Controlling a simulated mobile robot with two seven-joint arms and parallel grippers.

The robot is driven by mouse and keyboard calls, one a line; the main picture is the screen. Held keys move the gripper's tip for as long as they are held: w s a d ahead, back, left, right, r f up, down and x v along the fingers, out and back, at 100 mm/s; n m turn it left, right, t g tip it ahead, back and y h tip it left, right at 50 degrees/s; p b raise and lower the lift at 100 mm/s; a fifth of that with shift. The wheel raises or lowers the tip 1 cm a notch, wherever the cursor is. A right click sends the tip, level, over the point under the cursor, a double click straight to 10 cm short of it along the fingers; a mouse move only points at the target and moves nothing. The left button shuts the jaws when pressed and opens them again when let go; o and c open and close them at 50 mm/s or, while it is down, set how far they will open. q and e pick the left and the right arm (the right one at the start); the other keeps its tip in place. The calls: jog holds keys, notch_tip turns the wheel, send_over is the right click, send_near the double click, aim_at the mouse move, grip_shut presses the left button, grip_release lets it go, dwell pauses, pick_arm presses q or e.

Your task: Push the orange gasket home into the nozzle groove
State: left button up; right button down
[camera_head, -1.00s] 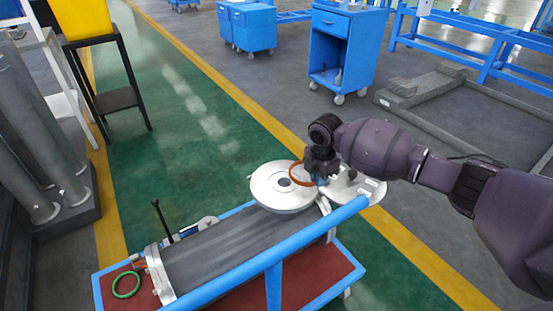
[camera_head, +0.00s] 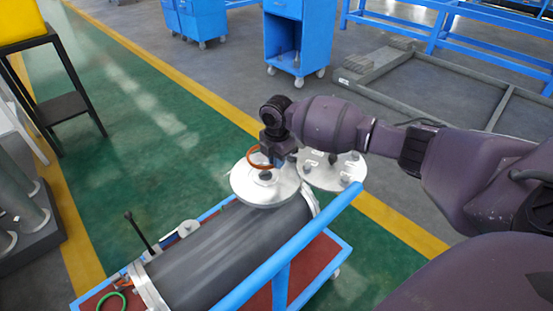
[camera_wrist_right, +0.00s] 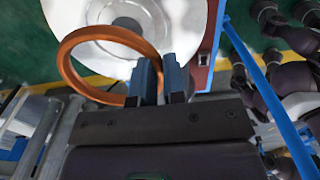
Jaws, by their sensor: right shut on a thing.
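The orange gasket (camera_head: 249,164) is a thin ring held above the pale round flange of the nozzle (camera_head: 243,190), slightly behind its centre in the head view. My right gripper (camera_head: 279,158) is shut on the gasket's right side. In the right wrist view the gasket (camera_wrist_right: 64,66) stands out to the left of the fingertips (camera_wrist_right: 161,78), and the nozzle flange (camera_wrist_right: 70,12) with its round hub lies beyond it. Whether the gasket touches the flange cannot be told. The groove is not clearly visible. My left gripper is not in view.
The dark cylindrical shell (camera_head: 235,250) lies on a blue-railed cart (camera_head: 318,225) with a red deck. A round plate with bolts (camera_head: 318,176) sits right of the flange. A green ring (camera_head: 123,298) lies at the cart's left end. Blue cabinets stand behind, beyond open floor.

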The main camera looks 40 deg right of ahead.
aim_at(277, 185)
jog(key=shift+f, duration=0.85)
jog(key=shift+f+b, duration=0.75)
jog(key=shift+f, duration=1.2)
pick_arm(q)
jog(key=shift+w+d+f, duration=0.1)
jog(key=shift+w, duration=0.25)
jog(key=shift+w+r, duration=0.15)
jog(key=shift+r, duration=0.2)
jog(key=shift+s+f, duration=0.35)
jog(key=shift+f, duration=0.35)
pick_arm(e)
jog(key=shift+f, duration=1.2)
jog(key=c, duration=1.1)
grip_release()
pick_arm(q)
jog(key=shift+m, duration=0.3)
